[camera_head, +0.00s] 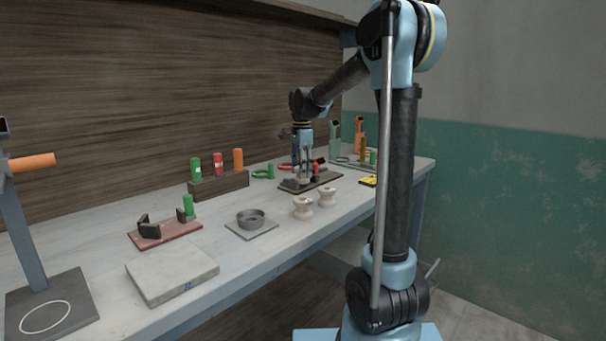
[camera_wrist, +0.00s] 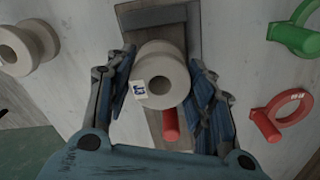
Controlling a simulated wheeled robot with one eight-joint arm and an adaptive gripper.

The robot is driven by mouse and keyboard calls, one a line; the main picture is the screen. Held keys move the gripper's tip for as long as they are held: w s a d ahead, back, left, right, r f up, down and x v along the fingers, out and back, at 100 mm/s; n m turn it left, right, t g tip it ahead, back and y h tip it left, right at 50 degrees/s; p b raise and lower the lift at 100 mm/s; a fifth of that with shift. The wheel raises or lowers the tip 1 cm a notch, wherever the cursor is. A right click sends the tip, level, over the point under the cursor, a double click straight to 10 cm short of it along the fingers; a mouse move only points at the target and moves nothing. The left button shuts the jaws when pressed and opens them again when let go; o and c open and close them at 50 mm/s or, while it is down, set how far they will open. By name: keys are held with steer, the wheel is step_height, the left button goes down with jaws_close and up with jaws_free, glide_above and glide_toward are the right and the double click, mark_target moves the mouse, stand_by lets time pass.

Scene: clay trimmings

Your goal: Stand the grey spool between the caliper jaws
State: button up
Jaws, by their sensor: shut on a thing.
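A pale grey spool (camera_wrist: 178,55) with a central hole and a small white label with a dark blue mark is between the two fingers of my gripper (camera_wrist: 163,88). My gripper is shut on it. Below it is a dark brown board (camera_wrist: 190,16) with a red peg (camera_wrist: 170,124). In the head view, my gripper (camera_head: 303,173) is low over this dark board (camera_head: 325,181) at the far part of the bench. Whether the spool touches the board is hidden. A reddish board (camera_head: 172,234) with black upright jaws (camera_head: 149,229) and a green peg (camera_head: 188,206) lies nearer.
Two pale spools (camera_head: 302,208) (camera_head: 327,197) stand near the front edge. A grey dish (camera_head: 251,219) sits on a plate, beside a pale slab (camera_head: 172,273). A rack (camera_head: 218,185) holds coloured cylinders. In the wrist view, green (camera_wrist: 295,36) and red (camera_wrist: 267,127) tools lie right of the board.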

steer(key=shift+f, duration=0.5)
steer(key=shift+f, duration=0.1)
steer(key=o, duration=1.2)
step_height(320, 180, up, 12)
steer(key=shift+r, duration=0.15)
steer(key=shift+s, duration=0.15)
